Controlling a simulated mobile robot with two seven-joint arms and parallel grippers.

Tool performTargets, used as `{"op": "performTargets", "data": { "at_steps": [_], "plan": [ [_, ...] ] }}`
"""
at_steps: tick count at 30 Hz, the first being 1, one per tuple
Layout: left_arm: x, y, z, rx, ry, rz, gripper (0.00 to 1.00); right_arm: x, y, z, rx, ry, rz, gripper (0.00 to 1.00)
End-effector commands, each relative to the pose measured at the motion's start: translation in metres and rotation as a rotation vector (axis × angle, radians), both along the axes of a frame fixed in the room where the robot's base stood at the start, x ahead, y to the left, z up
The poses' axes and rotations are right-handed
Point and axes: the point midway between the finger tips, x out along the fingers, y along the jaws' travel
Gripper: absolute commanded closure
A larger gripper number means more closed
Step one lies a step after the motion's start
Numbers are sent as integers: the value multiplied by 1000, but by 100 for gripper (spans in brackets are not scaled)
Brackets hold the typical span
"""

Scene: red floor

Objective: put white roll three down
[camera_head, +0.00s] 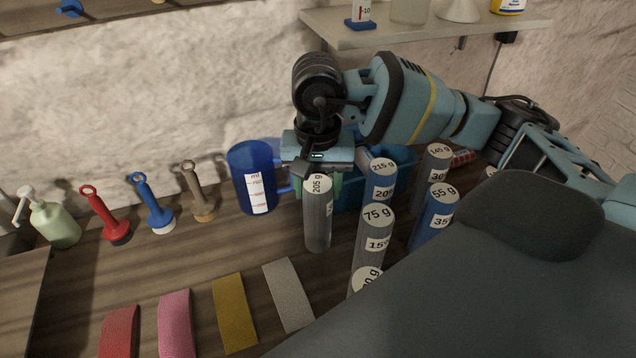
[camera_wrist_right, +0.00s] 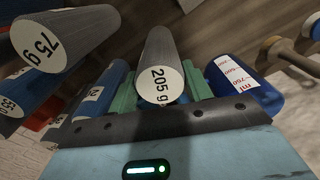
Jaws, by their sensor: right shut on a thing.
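A grey-white roll marked 205 g (camera_head: 317,222) is upright at the middle of the head view. My right gripper (camera_head: 316,176) is shut on it near its top, from the wall side. In the right wrist view the roll (camera_wrist_right: 158,55) sits between the green fingers of the gripper (camera_wrist_right: 160,88). Whether its base touches the table is hard to tell. Other grey rolls, marked 75 g (camera_head: 372,240) and 145 g (camera_head: 434,168), stand to its right. My left gripper is not in view.
Blue rolls marked 215 g (camera_head: 380,178) and 55 g (camera_head: 436,215) stand to the right. A blue measuring jug (camera_head: 240,180) is close on the left. Brushes and a soap bottle (camera_head: 52,222) stand further left. Coloured strips, including a grey one (camera_head: 288,294), lie in front.

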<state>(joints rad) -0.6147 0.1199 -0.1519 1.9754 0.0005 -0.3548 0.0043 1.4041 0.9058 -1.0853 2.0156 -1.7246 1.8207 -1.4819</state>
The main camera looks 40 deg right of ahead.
Motion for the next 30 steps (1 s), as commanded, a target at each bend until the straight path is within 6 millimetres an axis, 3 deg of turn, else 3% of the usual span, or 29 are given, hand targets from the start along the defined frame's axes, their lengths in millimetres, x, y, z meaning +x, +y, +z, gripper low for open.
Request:
{"op": "performTargets", "data": {
  "at_steps": [8,9,13,23,30],
  "plan": [
    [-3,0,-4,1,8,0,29,0,0,-3,1,-1,0,93],
    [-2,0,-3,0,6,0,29,0,0,-3,0,0,0,45],
    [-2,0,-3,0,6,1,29,0,0,-2,0,0,0,29],
    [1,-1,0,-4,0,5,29,0,0,1,0,-1,0,29],
    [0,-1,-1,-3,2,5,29,1,1,31,2,-4,1,29]
  ]
}}
